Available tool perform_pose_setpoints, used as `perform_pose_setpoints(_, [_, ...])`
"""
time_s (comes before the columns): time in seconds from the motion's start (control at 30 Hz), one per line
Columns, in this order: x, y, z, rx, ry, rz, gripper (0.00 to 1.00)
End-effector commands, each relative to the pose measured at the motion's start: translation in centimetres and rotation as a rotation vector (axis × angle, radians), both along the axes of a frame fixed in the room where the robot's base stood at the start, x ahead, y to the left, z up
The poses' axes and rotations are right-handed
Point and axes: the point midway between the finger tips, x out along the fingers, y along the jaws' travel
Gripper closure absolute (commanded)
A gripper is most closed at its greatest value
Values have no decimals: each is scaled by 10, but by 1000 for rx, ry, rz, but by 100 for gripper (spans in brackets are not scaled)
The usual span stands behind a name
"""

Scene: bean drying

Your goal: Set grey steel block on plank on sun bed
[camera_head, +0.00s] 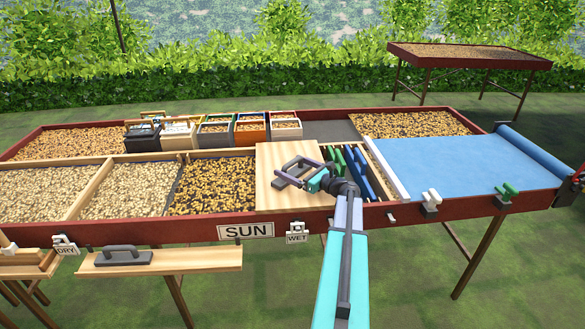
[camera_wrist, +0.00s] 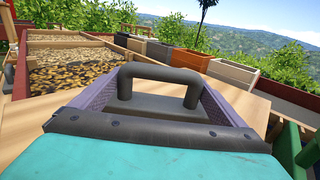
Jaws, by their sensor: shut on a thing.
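The grey steel block (camera_head: 291,164) is a dark flat block with an arched handle, over the pale wooden plank (camera_head: 268,198) on the sun bed (camera_head: 180,231). My gripper (camera_head: 299,174) is shut on it. In the wrist view the block (camera_wrist: 160,103) sits between my two purple-grey fingers, its handle up and roughly level. The plank (camera_wrist: 259,110) shows beyond the fingers. I cannot tell whether the block's underside touches the plank, because my gripper hides it.
A similar grey handled block (camera_head: 123,257) lies on the front wooden shelf (camera_head: 200,261). Several coloured bins (camera_head: 250,128) stand behind the plank. Green and blue slats (camera_head: 361,176) are close on its right, then a blue sheet (camera_head: 450,165). Beans (camera_head: 213,185) lie in compartments to the left.

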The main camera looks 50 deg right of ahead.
Motion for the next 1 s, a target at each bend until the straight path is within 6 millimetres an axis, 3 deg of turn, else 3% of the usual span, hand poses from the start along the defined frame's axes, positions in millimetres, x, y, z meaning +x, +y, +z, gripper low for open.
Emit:
perform_pose_setpoints(0.07, [0,0,2,0,-4,0,56])
perform_pose_setpoints(0.1, [0,0,0,0,0,0,1])
perform_pose_setpoints(0.57, [-8,-1,0,0,0,-1,0])
perform_pose_setpoints(1.0, [-69,-5,-1,0,0,-3,0])
